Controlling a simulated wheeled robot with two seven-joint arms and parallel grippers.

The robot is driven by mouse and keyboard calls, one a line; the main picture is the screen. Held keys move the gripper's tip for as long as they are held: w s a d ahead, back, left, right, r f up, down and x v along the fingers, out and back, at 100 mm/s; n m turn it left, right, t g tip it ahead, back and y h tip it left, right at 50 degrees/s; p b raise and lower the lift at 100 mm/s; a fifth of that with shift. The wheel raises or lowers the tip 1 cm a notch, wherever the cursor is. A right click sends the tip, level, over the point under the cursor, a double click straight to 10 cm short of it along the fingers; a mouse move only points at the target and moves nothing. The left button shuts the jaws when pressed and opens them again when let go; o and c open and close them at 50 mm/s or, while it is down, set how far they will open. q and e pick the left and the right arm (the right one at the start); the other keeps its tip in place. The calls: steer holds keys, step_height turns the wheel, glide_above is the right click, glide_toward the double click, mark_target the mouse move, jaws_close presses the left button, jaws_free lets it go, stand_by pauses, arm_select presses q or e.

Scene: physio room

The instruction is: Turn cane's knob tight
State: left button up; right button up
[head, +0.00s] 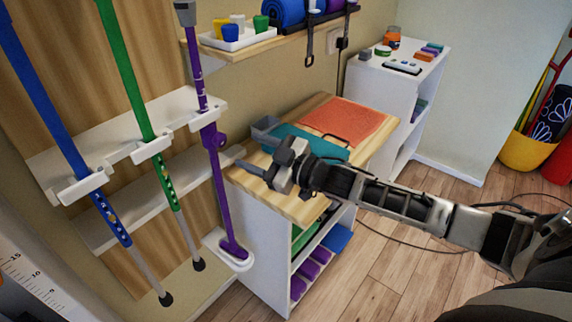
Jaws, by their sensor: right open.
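A purple cane (221,185) stands nearly upright in a white clip on the wall rack, with its lower end at a white holder. A small purple knob (221,140) sticks out from its right side just below the clip. My right gripper (247,170) is open and empty, to the right of the purple cane and a little below the knob. It appears apart from both. How far the knob is screwed in cannot be told. My left gripper is not in view.
A green cane (126,70) and a blue cane (45,90) hang to the left in white clips. A wooden-topped cabinet (318,102) with an orange mat (342,118), a teal mat and a grey tray (265,128) lies below and behind my right gripper. A wall shelf (245,43) is above.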

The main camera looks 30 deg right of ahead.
steer(key=v, duration=0.8)
steer(key=shift+s+d+b, duration=0.15)
steer(key=shift+s+b, duration=0.1)
steer(key=shift+b, duration=0.15)
steer(key=s+a+f+m+g+h, duration=0.2)
steer(key=s+a+f, duration=0.4)
steer(key=f, duration=0.5)
steer(key=s+a+f+m+g+h, duration=0.3)
steer(key=s+a+f+m, duration=0.3)
steer(key=s+f, duration=0.5)
steer(key=shift+s+g+h, duration=0.15)
steer(key=shift+g+h, duration=0.15)
steer(key=shift+h, duration=0.2)
steer(key=shift+a, duration=0.1)
